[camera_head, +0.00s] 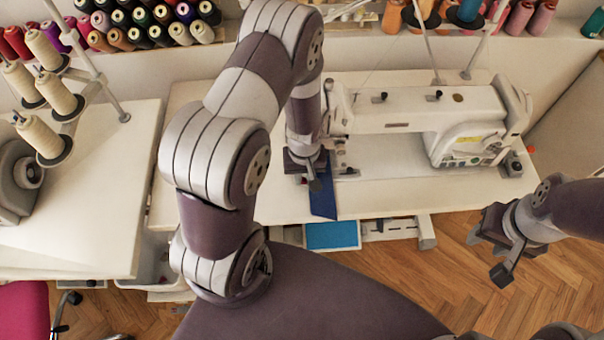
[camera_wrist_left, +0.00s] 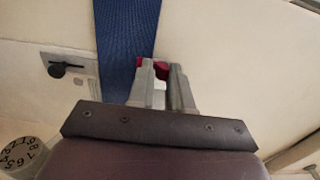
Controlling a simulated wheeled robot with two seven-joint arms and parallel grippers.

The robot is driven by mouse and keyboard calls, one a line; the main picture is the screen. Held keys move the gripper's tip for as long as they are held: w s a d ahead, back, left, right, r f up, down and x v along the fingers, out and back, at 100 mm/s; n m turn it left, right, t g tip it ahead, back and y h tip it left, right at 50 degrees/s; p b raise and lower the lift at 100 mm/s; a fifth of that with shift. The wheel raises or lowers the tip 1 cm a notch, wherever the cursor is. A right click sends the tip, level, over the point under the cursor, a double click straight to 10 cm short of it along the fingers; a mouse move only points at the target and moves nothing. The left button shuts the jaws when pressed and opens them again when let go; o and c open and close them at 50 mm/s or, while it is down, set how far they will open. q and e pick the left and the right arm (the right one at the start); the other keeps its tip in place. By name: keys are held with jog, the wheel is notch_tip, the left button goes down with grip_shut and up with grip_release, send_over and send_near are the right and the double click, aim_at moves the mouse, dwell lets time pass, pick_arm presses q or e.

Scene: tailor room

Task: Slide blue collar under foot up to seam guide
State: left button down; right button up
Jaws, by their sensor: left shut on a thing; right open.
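The blue collar (camera_head: 322,200) is a dark blue strip on the sewing table, its near end at the table's front edge in the head view. In the left wrist view the collar (camera_wrist_left: 127,40) runs up past my gripper's left side. My left gripper (camera_head: 314,178) is at the collar, and its fingers (camera_wrist_left: 160,72) are close together with a small red thing between or behind them. The white sewing machine (camera_head: 415,112) stands just behind and right; its foot and seam guide are hidden by my arm. My right gripper (camera_head: 490,253) is open and empty, right of the table over the floor.
The machine's bed lies on a white table (camera_head: 440,193) with free room in front. A second white table (camera_head: 80,215) with thread cones (camera_head: 48,90) stands left. A blue pad (camera_head: 332,235) shows below the table edge. A dial (camera_wrist_left: 20,153) shows at lower left.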

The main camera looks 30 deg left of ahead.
pick_arm(q)
jog(key=c, duration=1)
grip_release()
jog(key=shift+o, duration=0.2)
notch_tip(320, 180, up, 13)
jog(key=shift+f+p, duration=0.2)
jog(key=shift+p, duration=0.1)
